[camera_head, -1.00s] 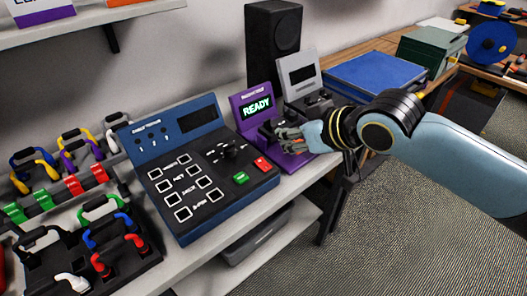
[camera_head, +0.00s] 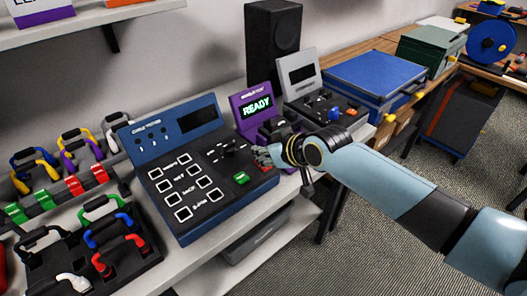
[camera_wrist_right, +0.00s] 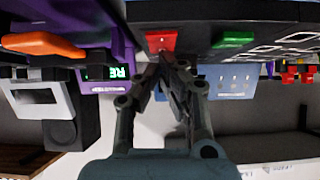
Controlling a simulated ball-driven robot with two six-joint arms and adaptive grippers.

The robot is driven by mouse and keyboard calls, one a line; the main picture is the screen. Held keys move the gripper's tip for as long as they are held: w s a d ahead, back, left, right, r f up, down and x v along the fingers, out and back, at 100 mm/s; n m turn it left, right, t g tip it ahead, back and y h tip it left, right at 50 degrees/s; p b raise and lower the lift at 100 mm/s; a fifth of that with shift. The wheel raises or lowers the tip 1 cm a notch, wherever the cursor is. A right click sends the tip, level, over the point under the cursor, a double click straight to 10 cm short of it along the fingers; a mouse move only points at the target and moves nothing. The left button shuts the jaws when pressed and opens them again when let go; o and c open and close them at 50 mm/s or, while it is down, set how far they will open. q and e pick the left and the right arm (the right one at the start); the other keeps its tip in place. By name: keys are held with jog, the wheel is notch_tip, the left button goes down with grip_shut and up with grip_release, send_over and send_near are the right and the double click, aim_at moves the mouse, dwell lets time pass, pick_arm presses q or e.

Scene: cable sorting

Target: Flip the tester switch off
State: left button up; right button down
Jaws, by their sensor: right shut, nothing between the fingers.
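The blue cable tester (camera_head: 150,148) stands on the bench with a dark screen. Its green button (camera_head: 241,178) shows at the front right of the panel. In the right wrist view, the red button (camera_wrist_right: 161,36) shows just beyond the closed fingertips (camera_wrist_right: 166,60), beside the green button (camera_wrist_right: 233,39). I cannot tell whether the tips touch it. My right gripper is shut and empty. My left gripper is not in view.
A purple device (camera_head: 240,109) reading READY stands just right of the tester, with a grey device (camera_head: 302,76) beyond it. An orange part (camera_wrist_right: 40,44) shows in the right wrist view. Racks of coloured cables (camera_head: 75,200) fill the left side of the bench.

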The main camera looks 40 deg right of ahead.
jog(key=shift+f, duration=0.25)
jog(key=shift+w, duration=0.1)
jog(key=shift+s+p, duration=0.4)
jog(key=shift+s, duration=0.25)
jog(key=shift+s+d, duration=0.1)
jog(key=shift+s, duration=0.15)
